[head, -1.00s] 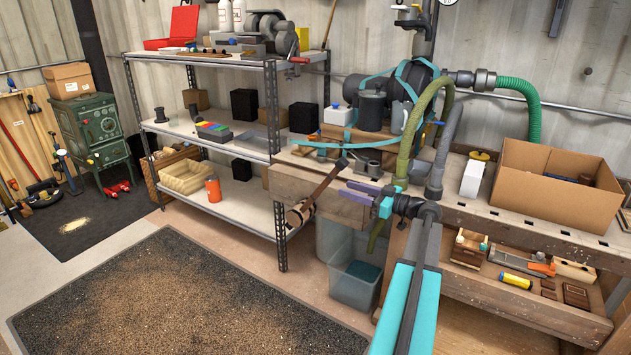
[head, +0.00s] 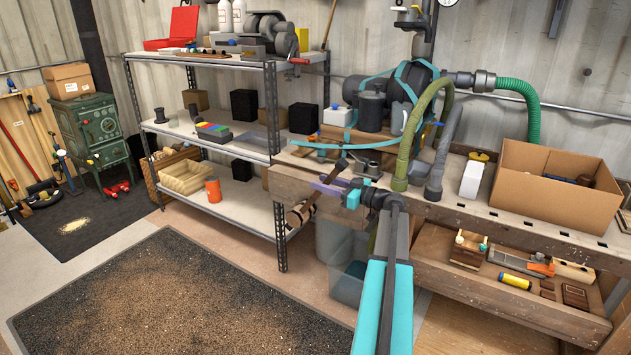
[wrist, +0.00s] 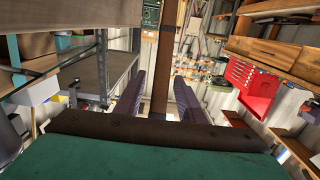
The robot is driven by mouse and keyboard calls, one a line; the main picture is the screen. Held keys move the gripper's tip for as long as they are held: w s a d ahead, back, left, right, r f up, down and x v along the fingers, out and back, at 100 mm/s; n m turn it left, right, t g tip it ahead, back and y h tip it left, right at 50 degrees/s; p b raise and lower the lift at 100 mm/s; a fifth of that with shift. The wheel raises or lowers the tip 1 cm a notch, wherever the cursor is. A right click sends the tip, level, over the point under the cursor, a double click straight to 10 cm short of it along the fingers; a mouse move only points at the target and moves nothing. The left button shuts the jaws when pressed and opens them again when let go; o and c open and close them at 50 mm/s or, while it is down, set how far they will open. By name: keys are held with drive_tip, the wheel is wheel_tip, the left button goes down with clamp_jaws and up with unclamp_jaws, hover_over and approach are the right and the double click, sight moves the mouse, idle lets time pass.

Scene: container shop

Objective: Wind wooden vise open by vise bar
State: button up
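The wooden vise (head: 290,184) is at the left end of the workbench. Its dark vise bar (head: 310,204) slants up to the right from a rounded wooden piece low at the front. My gripper (head: 326,188) has purple fingers and overlaps the upper part of the bar in the head view. In the wrist view, my gripper (wrist: 158,92) is open, with the brown bar (wrist: 168,50) running between its two fingers. A gap shows on the left of the bar; contact on the right is unclear. The fingers hide part of the bar in the head view.
The bench top (head: 470,215) carries hoses and a cardboard box (head: 550,205). A metal shelf (head: 235,195) stands close to the left of the vise. A translucent bin (head: 345,286) sits beneath the bench. The floor mat (head: 180,290) is clear.

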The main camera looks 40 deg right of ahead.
drive_tip(key=shift+x, duration=1.75)
clamp_jaws()
